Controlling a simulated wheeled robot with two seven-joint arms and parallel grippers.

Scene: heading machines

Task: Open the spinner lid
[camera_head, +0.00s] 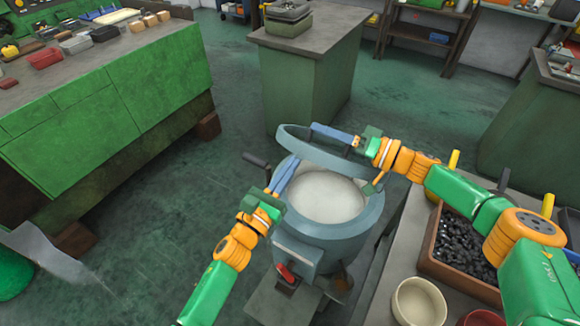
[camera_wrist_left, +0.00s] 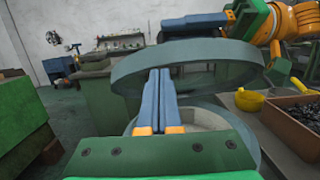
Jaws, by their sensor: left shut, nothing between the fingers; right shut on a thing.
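The spinner (camera_head: 320,243) is a blue-grey drum in the middle of the head view, with a pale interior showing through its open top. Its round lid (camera_head: 322,155) is raised and tilted above the far side of the opening. My right gripper (camera_head: 316,129) is shut at the lid's upper side, apparently on its handle, which the fingers hide. My left gripper (camera_head: 292,162) is shut and empty at the left of the opening, close to the lid's lower edge. In the left wrist view, its closed blue fingers (camera_wrist_left: 158,98) point at the lid (camera_wrist_left: 195,68); contact is unclear.
A dark lever (camera_head: 256,160) sticks out left of the drum. On the right, a bench holds an orange-brown bin (camera_head: 433,255) of dark parts and a cream bowl (camera_head: 418,302). A green cabinet (camera_head: 300,85) stands behind.

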